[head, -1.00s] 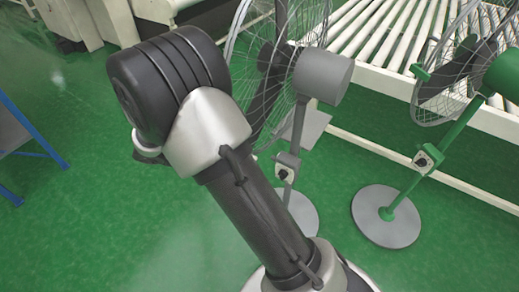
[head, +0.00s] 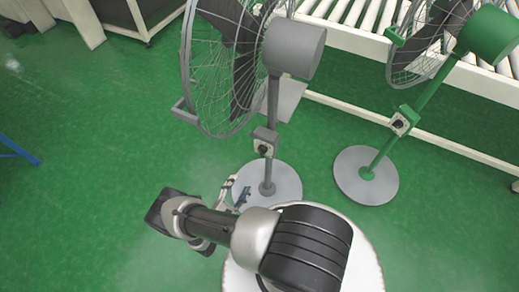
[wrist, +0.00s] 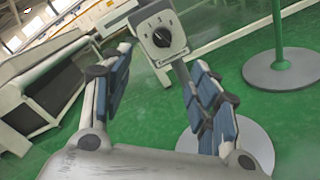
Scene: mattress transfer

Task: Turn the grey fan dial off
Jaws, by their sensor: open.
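The grey fan (head: 293,48) stands on a grey pole with a round base. Its control box (head: 264,137) is on the pole and carries a dark dial (head: 262,149). In the wrist view the dial (wrist: 161,37) sits on a pale plate with marks around it, its pointer tilted. My gripper (head: 236,191) is in front of the fan's base, below the box in the head picture. In the wrist view its two blue-padded fingers (wrist: 160,62) are spread apart and empty, with the dial beyond and between the tips. No contact is visible.
A green fan (head: 487,32) with its own dial box (head: 404,120) stands to the right. A roller conveyor (head: 350,40) runs behind both fans. A blue frame (head: 20,152) shows at the left edge.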

